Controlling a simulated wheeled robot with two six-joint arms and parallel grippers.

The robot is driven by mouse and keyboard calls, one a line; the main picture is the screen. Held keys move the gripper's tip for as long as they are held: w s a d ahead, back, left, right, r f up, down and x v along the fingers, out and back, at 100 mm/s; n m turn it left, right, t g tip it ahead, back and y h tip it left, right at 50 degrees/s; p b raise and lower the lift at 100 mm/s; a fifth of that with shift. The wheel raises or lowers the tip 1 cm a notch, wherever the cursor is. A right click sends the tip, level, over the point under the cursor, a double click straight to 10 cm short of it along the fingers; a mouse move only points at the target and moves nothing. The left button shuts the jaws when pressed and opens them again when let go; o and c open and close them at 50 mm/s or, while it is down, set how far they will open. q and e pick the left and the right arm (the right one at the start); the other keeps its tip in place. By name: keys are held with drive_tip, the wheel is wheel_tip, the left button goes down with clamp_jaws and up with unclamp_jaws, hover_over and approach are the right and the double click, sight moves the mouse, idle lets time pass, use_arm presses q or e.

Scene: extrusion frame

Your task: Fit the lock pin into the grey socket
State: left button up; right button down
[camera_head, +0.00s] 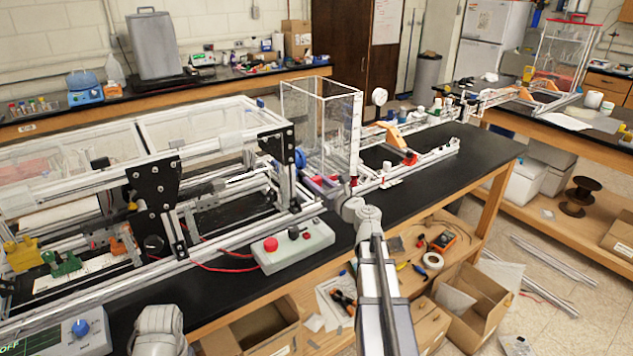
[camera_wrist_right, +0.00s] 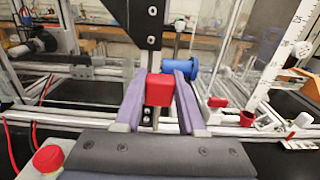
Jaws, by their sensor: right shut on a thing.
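My right gripper (camera_wrist_right: 160,78) shows best in the right wrist view. Its two purple fingers are shut on a red block-shaped piece (camera_wrist_right: 159,90), which looks like the head of the lock pin. The fingers hide its sides, and I cannot make out its shaft. In the head view my right forearm reaches up from the bottom, and the right gripper (camera_head: 322,183) is small beside the frame's near right end. Ahead of the held piece stands a black plate (camera_wrist_right: 150,22) with holes. I cannot pick out the grey socket with certainty. My left gripper is out of the picture.
A blue knob (camera_wrist_right: 194,65) sits just right of the held piece. A clear-walled box (camera_head: 322,125) stands behind the gripper. A control box (camera_head: 292,247) with a red button lies on the bench in front of the frame. Bare black bench top (camera_head: 440,185) lies to the right.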

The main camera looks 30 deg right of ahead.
sight(316, 201)
drive_tip(key=shift+w+d+f, duration=0.15)
drive_tip(key=shift+f, duration=0.2)
wheel_tip(316, 201, down, 5)
drive_tip(key=b, duration=0.5)
drive_tip(key=shift+f+b, duration=0.2)
drive_tip(key=shift+b, duration=0.2)
drive_tip(key=shift+f+b, duration=1.25)
drive_tip(key=shift+b, duration=0.05)
idle(0.8)
drive_tip(key=shift+c, duration=2.1)
unclamp_jaws()
drive_tip(key=s, duration=0.8)
drive_tip(key=shift+d, duration=0.25)
